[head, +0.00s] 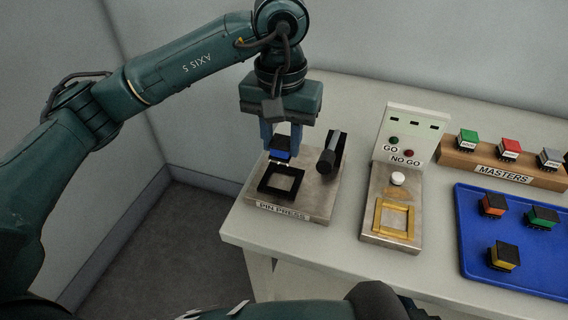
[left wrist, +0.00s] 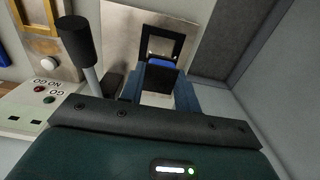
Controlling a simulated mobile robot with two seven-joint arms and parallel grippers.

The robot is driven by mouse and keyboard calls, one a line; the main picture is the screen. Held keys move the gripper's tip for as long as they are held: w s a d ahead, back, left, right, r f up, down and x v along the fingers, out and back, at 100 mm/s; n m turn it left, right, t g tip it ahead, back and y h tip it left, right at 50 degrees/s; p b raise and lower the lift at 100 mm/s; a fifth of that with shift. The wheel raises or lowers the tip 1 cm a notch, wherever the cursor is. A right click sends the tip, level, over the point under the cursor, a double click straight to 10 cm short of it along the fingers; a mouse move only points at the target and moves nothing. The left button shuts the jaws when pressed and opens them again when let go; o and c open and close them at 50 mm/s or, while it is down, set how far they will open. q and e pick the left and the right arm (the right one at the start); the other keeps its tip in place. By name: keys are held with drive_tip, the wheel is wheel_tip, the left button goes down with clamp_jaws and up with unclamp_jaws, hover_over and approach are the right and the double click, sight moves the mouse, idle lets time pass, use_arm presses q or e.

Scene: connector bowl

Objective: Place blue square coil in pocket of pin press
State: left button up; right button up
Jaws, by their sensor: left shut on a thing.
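The pin press (head: 325,197) is a metal plate with a lever and a black square-framed pocket (head: 266,184) near the table's left end. My left gripper (head: 281,150) points down over the back of the press. It is shut on the blue square coil (head: 281,155), which has a blue top and darker lower part. The coil appears just behind the pocket's far edge, not inside the frame; its exact height is unclear. In the left wrist view the coil (left wrist: 162,63) sits between the fingers, with the pocket frame (left wrist: 180,46) beyond it. My right gripper is not visible.
The press lever (head: 331,153) stands close to the right of my gripper. A GO/NO GO gauge (head: 375,222) stands farther right. A blue tray (head: 475,235) holds an orange, a green and a yellow coil. A wooden MASTERS rack (head: 455,160) stands behind it.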

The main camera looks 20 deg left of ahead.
sight(281, 142)
use_arm(q)
drive_tip(key=shift+f, duration=3.3)
drive_tip(key=o, duration=1)
drive_tip(key=shift+r, duration=0.1)
drive_tip(key=shift+r, duration=0.25)
wheel_tip(281, 142, up, 12)
drive_tip(key=shift+f, duration=0.15)
